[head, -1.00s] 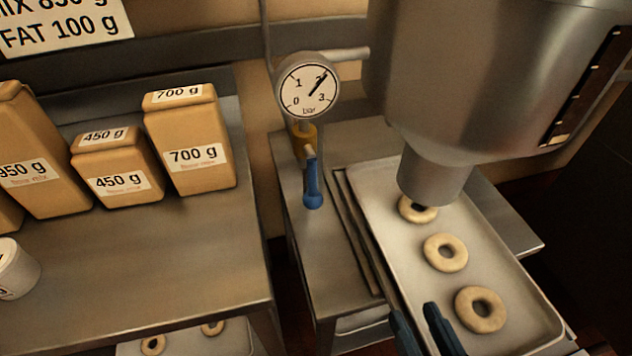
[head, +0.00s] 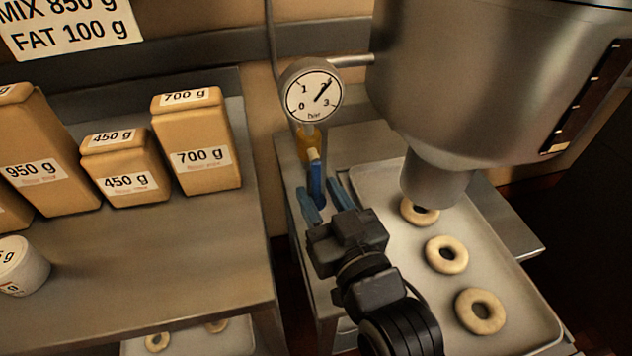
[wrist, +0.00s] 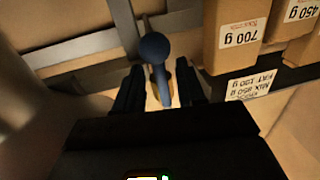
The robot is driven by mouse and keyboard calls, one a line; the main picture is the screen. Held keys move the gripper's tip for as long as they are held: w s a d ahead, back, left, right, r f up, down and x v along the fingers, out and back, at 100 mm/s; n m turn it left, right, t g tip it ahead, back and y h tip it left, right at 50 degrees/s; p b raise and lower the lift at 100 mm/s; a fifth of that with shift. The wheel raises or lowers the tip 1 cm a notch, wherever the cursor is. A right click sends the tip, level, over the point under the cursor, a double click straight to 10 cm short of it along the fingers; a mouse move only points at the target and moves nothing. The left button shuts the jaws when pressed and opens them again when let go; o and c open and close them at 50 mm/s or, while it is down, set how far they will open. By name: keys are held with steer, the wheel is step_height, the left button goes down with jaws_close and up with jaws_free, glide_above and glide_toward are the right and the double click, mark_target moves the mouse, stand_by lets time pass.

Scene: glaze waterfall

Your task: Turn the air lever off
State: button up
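The blue air lever (head: 317,182) hangs down from a brass valve (head: 308,145) below the round pressure gauge (head: 313,97). The gauge needle points near 2 bar. My gripper (head: 325,200) is open, with one blue finger on each side of the lever in the head view. In the wrist view the lever's round blue knob (wrist: 154,47) shows between the two dark fingers of my gripper (wrist: 160,88), with gaps on both sides. I cannot tell whether a finger touches it.
A large metal hopper (head: 450,90) stands right of the gauge, its spout over a tray (head: 385,190) of dough rings. Several tan bags (head: 195,140) and a white tub (head: 20,265) stand on the left table (head: 140,270). A gap separates the tables.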

steer(key=shift+x, duration=1.1)
jaws_close()
